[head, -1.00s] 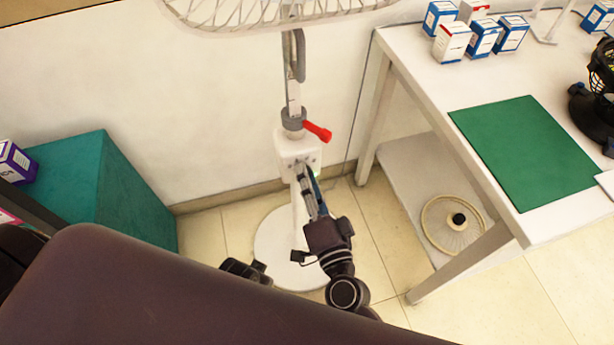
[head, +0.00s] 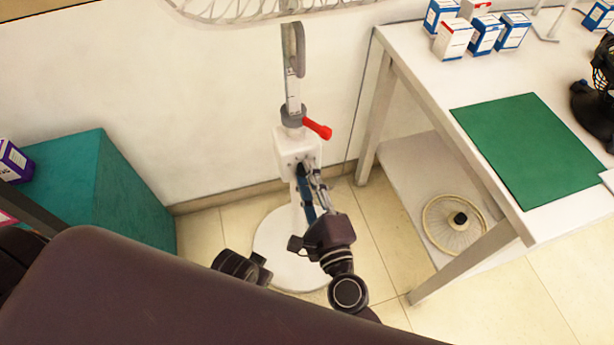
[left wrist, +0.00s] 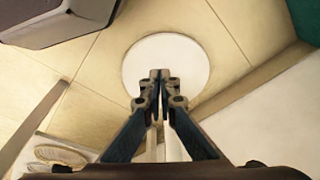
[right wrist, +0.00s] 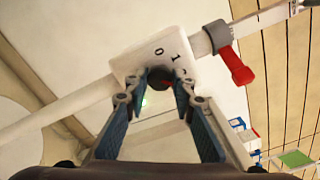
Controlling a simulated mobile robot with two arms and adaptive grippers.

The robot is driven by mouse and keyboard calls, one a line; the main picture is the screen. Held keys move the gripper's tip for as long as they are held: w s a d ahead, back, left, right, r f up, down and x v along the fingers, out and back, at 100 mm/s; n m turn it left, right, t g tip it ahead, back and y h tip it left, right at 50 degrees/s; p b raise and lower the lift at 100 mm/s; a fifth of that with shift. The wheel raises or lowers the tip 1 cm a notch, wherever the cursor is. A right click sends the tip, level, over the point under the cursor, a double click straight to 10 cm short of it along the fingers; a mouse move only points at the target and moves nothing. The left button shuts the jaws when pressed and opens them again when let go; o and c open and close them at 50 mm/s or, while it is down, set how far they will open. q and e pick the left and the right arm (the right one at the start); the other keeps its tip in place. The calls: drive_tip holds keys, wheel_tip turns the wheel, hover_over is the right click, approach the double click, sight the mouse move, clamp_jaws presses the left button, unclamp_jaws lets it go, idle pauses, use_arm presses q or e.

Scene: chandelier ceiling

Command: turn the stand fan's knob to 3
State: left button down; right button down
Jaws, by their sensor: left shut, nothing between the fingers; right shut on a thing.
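The white stand fan has a control box (head: 297,148) on its pole, above a round white base (head: 280,245). In the right wrist view the box face shows 0, 1 and a partly hidden further digit around a dark knob (right wrist: 160,77). My right gripper (right wrist: 158,92) is shut on this knob, one finger on each side. The knob's pointer direction cannot be made out. In the head view my right gripper (head: 308,175) is at the front of the box. My left gripper (left wrist: 160,85) is shut and empty, with the round base beyond its tips.
A red lever (head: 317,128) sticks out from the pole collar above the box. A white table (head: 420,85) with a green mat (head: 528,150) and several small boxes stands at the right. A teal block (head: 100,195) stands at the left by the wall.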

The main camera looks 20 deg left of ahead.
drive_tip(key=m, duration=0.2)
drive_tip(key=shift+m, duration=0.3)
drive_tip(key=shift+f+m+b, duration=0.1)
drive_tip(key=shift+m+b, duration=0.2)
drive_tip(key=shift+m, duration=0.8)
use_arm(q)
drive_tip(key=r, duration=0.3)
drive_tip(key=shift+w+a+r, duration=0.1)
drive_tip(key=shift+w, duration=0.15)
drive_tip(key=shift+w, duration=0.1)
drive_tip(key=shift+w, duration=0.1)
use_arm(e)
drive_tip(key=c, duration=1.6)
unclamp_jaws()
use_arm(q)
drive_tip(key=shift+a, duration=0.1)
use_arm(e)
drive_tip(key=v, duration=1.2)
